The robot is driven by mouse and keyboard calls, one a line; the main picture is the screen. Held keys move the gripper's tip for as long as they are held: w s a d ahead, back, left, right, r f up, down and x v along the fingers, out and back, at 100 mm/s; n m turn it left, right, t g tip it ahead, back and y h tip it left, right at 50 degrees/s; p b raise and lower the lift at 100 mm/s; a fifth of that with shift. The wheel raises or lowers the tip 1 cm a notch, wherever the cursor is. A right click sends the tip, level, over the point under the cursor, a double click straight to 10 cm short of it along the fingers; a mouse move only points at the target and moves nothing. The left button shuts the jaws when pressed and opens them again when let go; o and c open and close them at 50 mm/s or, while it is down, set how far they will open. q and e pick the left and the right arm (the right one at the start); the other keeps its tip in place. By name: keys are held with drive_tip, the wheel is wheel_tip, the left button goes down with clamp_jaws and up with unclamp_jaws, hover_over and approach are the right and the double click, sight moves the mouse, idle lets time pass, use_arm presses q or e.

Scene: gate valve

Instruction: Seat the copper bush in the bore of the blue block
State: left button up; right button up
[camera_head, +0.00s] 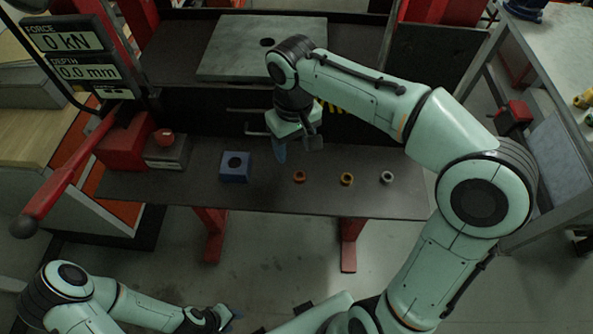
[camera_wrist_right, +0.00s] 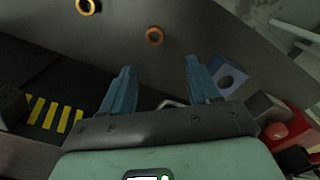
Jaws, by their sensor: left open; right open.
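The copper bush (camera_head: 300,180) is a small orange-brown ring lying on the dark bench, right of the blue block (camera_head: 225,174). The block stands on the bench with its dark round bore facing up. My right gripper (camera_head: 281,153) is above the bench, between block and bush. In the right wrist view, my right gripper (camera_wrist_right: 160,66) has its blue fingers spread with nothing between them; the copper bush (camera_wrist_right: 154,42) lies beyond the fingertips and the blue block (camera_wrist_right: 234,71) is partly behind the right finger. My left gripper (camera_head: 228,314) is low at the front, away from the bench.
A brass ring (camera_head: 346,184) and a grey ring (camera_head: 387,181) lie right of the bush. A red press with a lever (camera_head: 70,180) and a grey block with a red knob (camera_head: 166,152) stand left. A grey plate (camera_head: 235,50) is behind my right arm.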

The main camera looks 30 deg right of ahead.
hover_over(299, 174)
drive_tip(key=f, duration=0.4)
drive_tip(key=shift+w+a+f, duration=0.15)
drive_tip(key=shift+a+f, duration=0.2)
drive_tip(key=shift+a, duration=0.05)
drive_tip(key=shift+w+f, duration=0.1)
drive_tip(key=shift+f, duration=0.15)
drive_tip(key=shift+s+d+f+b, duration=0.1)
drive_tip(key=shift+d+f+b, duration=0.05)
drive_tip(key=shift+f, duration=0.75)
drive_tip(key=shift+s+d+f+b, duration=0.1)
drive_tip(key=shift+f+b, duration=0.1)
drive_tip(key=shift+f, duration=0.65)
drive_tip(key=shift+s+d+f+b, duration=0.1)
drive_tip(key=shift+d+f+b, duration=0.05)
drive_tip(key=shift+f, duration=0.75)
clamp_jaws()
